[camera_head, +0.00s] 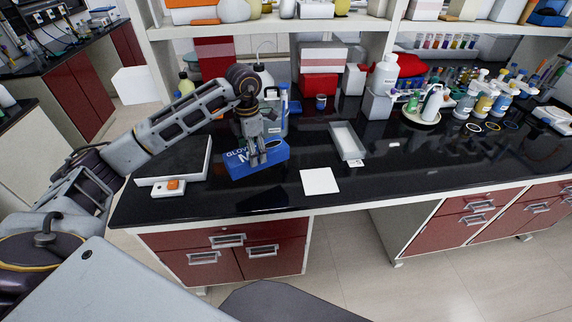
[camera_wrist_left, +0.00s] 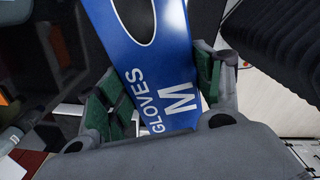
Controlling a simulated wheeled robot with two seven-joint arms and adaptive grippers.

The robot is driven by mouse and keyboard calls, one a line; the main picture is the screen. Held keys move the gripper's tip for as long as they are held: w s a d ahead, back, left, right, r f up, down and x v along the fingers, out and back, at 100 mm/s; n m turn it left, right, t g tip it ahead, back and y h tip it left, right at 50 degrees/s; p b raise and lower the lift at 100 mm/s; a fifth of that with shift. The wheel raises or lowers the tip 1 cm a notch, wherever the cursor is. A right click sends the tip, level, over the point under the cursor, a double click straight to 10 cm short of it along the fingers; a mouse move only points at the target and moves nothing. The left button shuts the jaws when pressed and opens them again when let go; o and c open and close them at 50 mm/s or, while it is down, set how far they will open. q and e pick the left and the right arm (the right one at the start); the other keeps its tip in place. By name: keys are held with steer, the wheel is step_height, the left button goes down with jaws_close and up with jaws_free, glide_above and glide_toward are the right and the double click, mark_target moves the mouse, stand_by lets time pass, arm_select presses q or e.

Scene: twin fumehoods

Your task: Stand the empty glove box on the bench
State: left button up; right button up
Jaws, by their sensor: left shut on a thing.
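The blue glove box (camera_head: 238,168), with "GLOVES M" in white on one side, is over the front left part of the black bench (camera_head: 225,200). It lies long side across, and its dark oval opening shows at the upper right. Its reflection lies apart below it, so it appears raised a little off the bench. My left gripper (camera_head: 258,157) is shut on the glove box. In the left wrist view the box (camera_wrist_left: 160,45) sits between the green finger pads (camera_wrist_left: 163,92), with its lettering beside them. My right gripper is not in view.
A white square (camera_head: 320,181) and a grey tray (camera_head: 347,141) lie to the right of the box. Bottles and red boxes (camera_head: 318,85) stand behind. Shelves overhang the back.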

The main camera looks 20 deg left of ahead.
arm_select(q)
steer(key=shift+f, duration=0.4)
step_height(320, 180, down, 4)
steer(key=shift+f+p, duration=0.1)
steer(key=shift+p, duration=0.35)
steer(key=shift+f, duration=0.6)
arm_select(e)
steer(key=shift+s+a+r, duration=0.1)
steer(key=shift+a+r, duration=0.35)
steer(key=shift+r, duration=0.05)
arm_select(q)
steer(key=shift+f+p, duration=0.35)
steer(key=shift+f, duration=1.5)
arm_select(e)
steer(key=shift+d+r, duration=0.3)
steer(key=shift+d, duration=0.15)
arm_select(q)
steer(key=shift+f, duration=0.15)
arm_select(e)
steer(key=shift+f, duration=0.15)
